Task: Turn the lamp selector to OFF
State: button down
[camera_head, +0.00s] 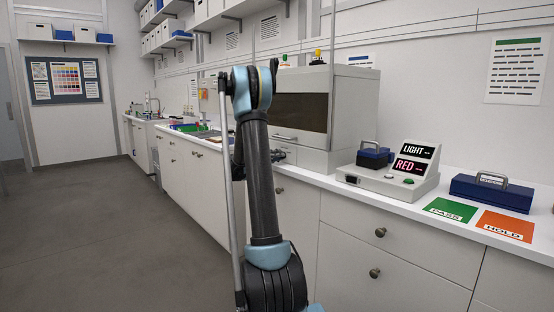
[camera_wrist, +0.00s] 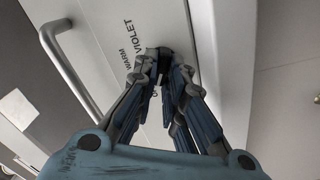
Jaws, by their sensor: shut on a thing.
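The lamp selector is a small dark knob (camera_wrist: 165,55) on the pale front panel of the grey light cabinet (camera_head: 350,110). My gripper (camera_wrist: 161,68) is shut on it, with the fingertips close around its sides, in the wrist view. The labels WARM and VIOLET show on the panel beside the knob. A third label is mostly hidden by a finger, with only its first letter in sight. The knob's pointer is hidden, so I cannot tell its setting. In the head view my arm stands in front of the cabinet's left part, and the knob cannot be made out.
A bar handle (camera_wrist: 72,70) is left of the labels in the wrist view. On the counter right of the cabinet stand a box with LIGHT and RED displays (camera_head: 392,178), blue cases (camera_head: 492,193), a green PASS mat (camera_head: 450,209) and an orange HOLD mat (camera_head: 505,225).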

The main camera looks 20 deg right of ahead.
jog(key=shift+w+a, duration=0.1)
jog(key=shift+w, duration=0.05)
jog(key=c, duration=1.7)
grip_release()
jog(key=shift+o, duration=0.2)
jog(key=v, duration=1.2)
